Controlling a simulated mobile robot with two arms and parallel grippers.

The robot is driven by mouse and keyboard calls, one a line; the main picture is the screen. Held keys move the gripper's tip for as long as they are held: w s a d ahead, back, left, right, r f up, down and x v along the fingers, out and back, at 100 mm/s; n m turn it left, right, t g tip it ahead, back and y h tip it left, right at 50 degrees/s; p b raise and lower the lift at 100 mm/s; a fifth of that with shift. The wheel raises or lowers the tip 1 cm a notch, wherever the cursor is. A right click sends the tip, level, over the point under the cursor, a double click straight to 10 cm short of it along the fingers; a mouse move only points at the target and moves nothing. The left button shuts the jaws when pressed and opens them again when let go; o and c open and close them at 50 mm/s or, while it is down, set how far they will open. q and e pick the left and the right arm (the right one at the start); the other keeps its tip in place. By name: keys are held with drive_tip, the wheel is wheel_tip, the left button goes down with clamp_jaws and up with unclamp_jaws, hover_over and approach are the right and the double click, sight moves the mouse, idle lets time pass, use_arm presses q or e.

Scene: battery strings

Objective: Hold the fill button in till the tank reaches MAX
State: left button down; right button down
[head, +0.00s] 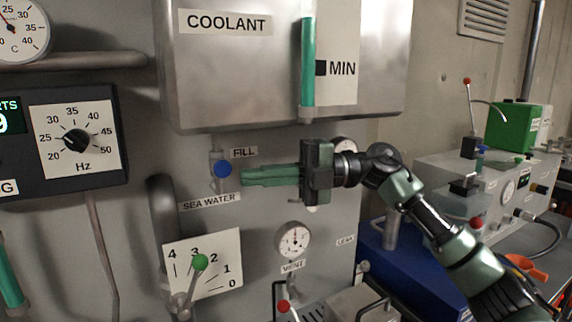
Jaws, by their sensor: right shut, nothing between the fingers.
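The coolant tank (240,75) is a grey metal box on the wall, labelled COOLANT. Its upright sight tube (308,65) shows green from the bottom fitting past the MIN mark (321,68) to near the frame's top. No MAX mark shows. The round blue fill button (222,169) sits on a fitting left of the FILL label (243,152). My right gripper (243,178) is shut and empty, its green fingers pointing left with tips right by the button's right side. I cannot tell whether they touch it. My left gripper is out of view.
Below are a SEA WATER label (209,202), a dial plate with a green-knobbed lever (199,262), and a small gauge (293,240). A Hz selector (76,139) is at left. A grey bench unit with a green box (515,125) stands at right.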

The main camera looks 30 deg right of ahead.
sight(223, 169)
drive_tip(key=shift+w+a+p, duration=0.3)
drive_tip(key=shift+w+p, duration=0.05)
drive_tip(key=shift+w, duration=0.4)
drive_tip(key=shift+w+a+p, duration=0.25)
drive_tip(key=shift+w+p, duration=0.15)
drive_tip(key=shift+w, duration=0.3)
drive_tip(key=shift+w+a+p, duration=0.3)
drive_tip(key=shift+w+p, duration=0.05)
drive_tip(key=shift+w, duration=0.4)
